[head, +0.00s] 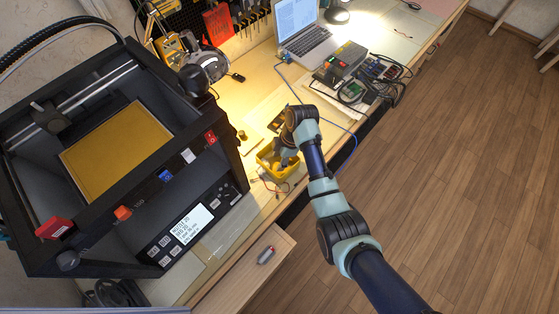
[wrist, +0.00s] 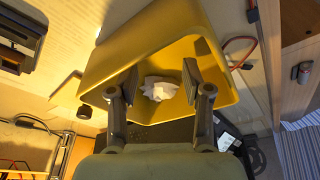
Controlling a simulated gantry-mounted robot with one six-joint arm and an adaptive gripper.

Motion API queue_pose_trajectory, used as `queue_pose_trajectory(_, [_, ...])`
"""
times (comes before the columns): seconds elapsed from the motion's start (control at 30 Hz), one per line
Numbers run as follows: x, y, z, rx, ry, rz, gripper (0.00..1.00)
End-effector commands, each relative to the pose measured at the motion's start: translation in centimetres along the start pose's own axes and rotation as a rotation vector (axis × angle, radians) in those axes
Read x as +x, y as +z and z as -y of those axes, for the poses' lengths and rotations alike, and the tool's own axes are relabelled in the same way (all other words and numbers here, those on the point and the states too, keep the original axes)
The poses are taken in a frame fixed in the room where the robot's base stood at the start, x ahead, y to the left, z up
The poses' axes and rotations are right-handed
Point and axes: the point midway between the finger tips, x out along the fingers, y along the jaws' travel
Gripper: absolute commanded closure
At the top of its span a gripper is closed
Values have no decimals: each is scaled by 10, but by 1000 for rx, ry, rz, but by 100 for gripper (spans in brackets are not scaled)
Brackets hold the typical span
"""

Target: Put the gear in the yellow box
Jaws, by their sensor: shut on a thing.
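The yellow box (head: 264,163) stands on the workbench; in the wrist view its yellow wall (wrist: 140,50) surrounds the space ahead of my fingers. My gripper (head: 284,158) points down over the box in the head view. In the wrist view my gripper (wrist: 160,84) has its two fingers on either side of a white, jagged-edged piece, which looks like the gear (wrist: 160,89). The gripper is shut on it. The gear shows against the inside of the box; whether it touches the bottom I cannot tell. In the head view the gear is hidden by my gripper and arm.
A large black 3D printer (head: 120,160) stands left of the box. A laptop (head: 305,32), circuit boards (head: 385,70) and cables lie farther back. Thin red wires (wrist: 243,55) lie beside the box.

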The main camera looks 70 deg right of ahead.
Motion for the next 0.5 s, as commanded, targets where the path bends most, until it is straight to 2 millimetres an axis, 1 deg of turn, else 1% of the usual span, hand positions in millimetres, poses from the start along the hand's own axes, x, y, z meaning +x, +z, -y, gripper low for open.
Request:
queue_pose_trajectory(0.03, [7,2,0,0,-1,0,70])
queue_pose_trajectory(0.23, [6,2,0,0,1,0,70])
queue_pose_trajectory(0.37, [9,3,0,0,0,0,70])
queue_pose_trajectory(0.4, [8,2,0,0,1,0,44])
queue_pose_trajectory(0.43, [8,2,0,0,1,0,40])
queue_pose_trajectory(0.5, [8,2,0,0,0,0,40])
